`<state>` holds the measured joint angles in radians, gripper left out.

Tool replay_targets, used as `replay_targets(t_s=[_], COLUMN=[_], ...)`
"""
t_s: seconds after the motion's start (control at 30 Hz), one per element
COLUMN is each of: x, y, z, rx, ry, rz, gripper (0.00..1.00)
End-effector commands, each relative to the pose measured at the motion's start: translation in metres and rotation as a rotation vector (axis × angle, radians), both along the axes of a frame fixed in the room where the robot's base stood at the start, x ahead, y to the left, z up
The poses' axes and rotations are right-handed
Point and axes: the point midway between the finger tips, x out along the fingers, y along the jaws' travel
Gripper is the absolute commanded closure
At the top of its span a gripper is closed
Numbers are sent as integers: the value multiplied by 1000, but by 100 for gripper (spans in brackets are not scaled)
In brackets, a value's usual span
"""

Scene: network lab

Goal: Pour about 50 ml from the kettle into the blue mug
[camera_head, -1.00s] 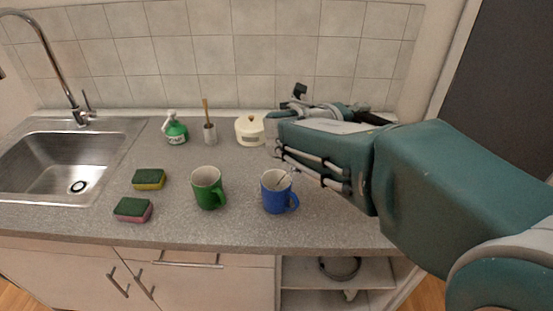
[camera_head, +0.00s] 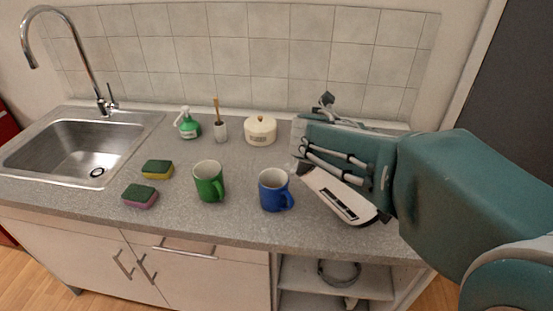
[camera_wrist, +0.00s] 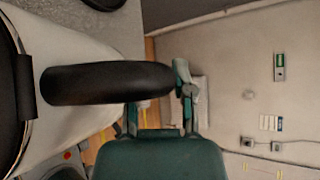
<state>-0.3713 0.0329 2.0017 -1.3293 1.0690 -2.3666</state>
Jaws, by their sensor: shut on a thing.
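The blue mug (camera_head: 272,192) stands upright on the counter, with a darker surface showing inside its rim. In the wrist view the kettle (camera_wrist: 75,50) fills the left side, with a white body, a black handle (camera_wrist: 110,83) and a bright rim. A pale edge (camera_head: 297,145) shows left of my arm. I see no stream into the mug.
A green mug (camera_head: 208,181) stands just left of the blue one. Two sponges (camera_head: 157,169) (camera_head: 140,196), a spray bottle (camera_head: 188,124), a brush holder (camera_head: 221,131) and a cream lidded pot (camera_head: 260,130) are on the counter. The sink (camera_head: 75,150) is far left.

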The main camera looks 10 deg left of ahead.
Motion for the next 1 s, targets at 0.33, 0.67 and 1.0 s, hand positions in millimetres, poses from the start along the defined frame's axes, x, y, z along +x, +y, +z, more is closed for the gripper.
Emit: replay_targets(t_s=[0.33, 0.67, 1.0], x=[0, 0, 0], y=[8, 0, 5], z=[3, 3, 3], rx=[-9, -4, -7], ry=[-6, -6, -5], rz=[1, -1, 1], gripper=[100, 100, 100])
